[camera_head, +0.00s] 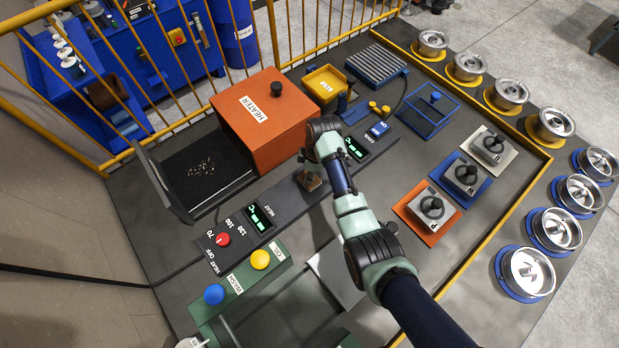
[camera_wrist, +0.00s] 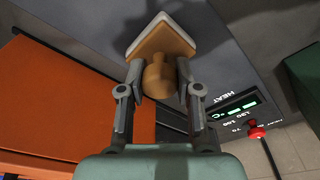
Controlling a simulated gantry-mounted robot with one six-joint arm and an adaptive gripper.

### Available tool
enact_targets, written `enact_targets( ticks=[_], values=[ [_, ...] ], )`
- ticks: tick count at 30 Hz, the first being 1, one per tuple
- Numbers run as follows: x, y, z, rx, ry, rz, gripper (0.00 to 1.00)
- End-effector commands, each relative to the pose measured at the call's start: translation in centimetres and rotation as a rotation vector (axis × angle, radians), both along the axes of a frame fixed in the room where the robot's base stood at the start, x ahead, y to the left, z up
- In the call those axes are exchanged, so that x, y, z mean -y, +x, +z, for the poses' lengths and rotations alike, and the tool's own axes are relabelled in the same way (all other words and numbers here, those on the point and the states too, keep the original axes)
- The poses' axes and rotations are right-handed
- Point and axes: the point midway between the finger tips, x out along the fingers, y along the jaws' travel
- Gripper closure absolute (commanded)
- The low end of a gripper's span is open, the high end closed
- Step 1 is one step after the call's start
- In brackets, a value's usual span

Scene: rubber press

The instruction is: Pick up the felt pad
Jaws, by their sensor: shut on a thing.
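The felt pad (camera_wrist: 159,31) is a pale square layer under a tan block with a round tan knob (camera_wrist: 159,77), seen at the top of the wrist view. My gripper (camera_wrist: 160,85) is shut on the knob, with one finger on each side of it. In the head view the tan pad block (camera_head: 309,181) shows below my gripper (camera_head: 312,170), just right of the orange heater and above the dark control strip. My wrist hides part of it there. I cannot tell whether the pad touches the surface under it.
The orange heater (camera_head: 263,120) stands close to the left of my gripper, with an open dark tray (camera_head: 205,170). The heat panel has a red knob (camera_head: 223,239). Blocks with black knobs sit on orange (camera_head: 430,215), blue and pale plates to the right. Yellow rails edge the table.

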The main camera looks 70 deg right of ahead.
Motion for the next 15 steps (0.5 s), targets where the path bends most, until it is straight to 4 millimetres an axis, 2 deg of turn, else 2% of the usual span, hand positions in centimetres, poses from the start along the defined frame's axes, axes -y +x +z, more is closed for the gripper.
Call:
enact_targets(
  ticks=[8,11,15],
  values=[
    [0.0,0.0,0.6,0.001,-0.001,0.000,1.00],
    [0.1,0.1,1.8,0.002,-0.003,0.001,1.00],
    [0.1,0.1,5.1,0.004,-0.004,0.001,1.00]
  ],
)
